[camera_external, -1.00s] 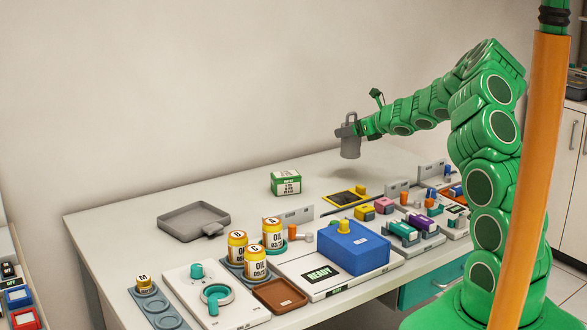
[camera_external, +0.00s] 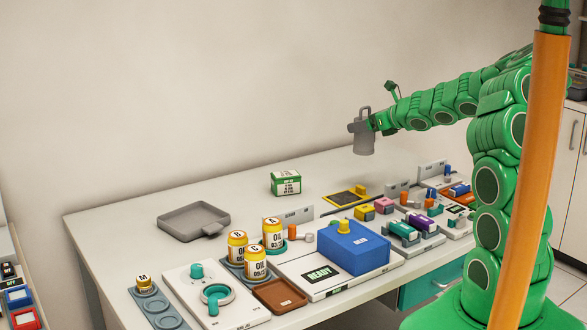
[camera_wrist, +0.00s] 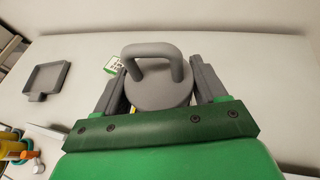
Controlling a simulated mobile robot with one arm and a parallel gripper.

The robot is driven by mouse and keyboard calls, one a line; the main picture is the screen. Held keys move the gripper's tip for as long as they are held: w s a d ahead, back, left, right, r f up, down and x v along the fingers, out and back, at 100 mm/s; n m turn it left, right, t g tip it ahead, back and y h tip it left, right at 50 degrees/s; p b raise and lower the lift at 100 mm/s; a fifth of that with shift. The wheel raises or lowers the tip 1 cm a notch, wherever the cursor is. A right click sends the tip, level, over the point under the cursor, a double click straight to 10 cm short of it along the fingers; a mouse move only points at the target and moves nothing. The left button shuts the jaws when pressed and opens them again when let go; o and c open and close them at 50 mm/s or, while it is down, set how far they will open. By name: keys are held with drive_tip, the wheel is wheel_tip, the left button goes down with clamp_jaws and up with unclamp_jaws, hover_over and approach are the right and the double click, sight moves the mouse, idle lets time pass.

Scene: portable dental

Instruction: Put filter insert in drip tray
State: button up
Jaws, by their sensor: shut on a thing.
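My gripper (camera_external: 362,126) is shut on a grey cup-shaped piece with a loop handle on top, which I take to be the filter insert (camera_external: 364,142). It hangs upright in the air above the back right of the table. In the wrist view the filter insert (camera_wrist: 160,88) sits between the two grey fingers of my gripper (camera_wrist: 160,90), its handle toward the camera. The drip tray, a shallow grey square tray with a small tab (camera_external: 194,219), lies on the table's left part, well away from the gripper. It also shows at the left in the wrist view (camera_wrist: 40,80) and looks empty.
A green and white box (camera_external: 286,183) stands on the table between the gripper and the tray. Oil cans (camera_external: 255,263), a blue block (camera_external: 352,247) and several small devices line the front. The table's back left is clear.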

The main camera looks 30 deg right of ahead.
drive_tip(key=shift+a, duration=0.1)
drive_tip(key=s+a+n+g+y, duration=0.3)
drive_tip(key=a+n+y, duration=0.1)
drive_tip(key=a, duration=1.9)
drive_tip(key=s+a+n+g+y, duration=0.2)
drive_tip(key=a+n+y, duration=0.15)
drive_tip(key=a, duration=1.95)
drive_tip(key=shift+n, duration=0.25)
drive_tip(key=shift+w+a+f, duration=0.7)
drive_tip(key=shift+w+f, duration=1.3)
drive_tip(key=shift+w, duration=0.15)
drive_tip(key=shift+w+a+f, duration=0.75)
drive_tip(key=shift+w+f, duration=1.3)
drive_tip(key=shift+w, duration=0.05)
drive_tip(key=shift+w+a+f, duration=0.7)
drive_tip(key=shift+w+f, duration=1.3)
drive_tip(key=shift+w, duration=0.15)
drive_tip(key=shift+f, duration=0.15)
drive_tip(key=o, duration=1.1)
drive_tip(key=shift+o, duration=0.2)
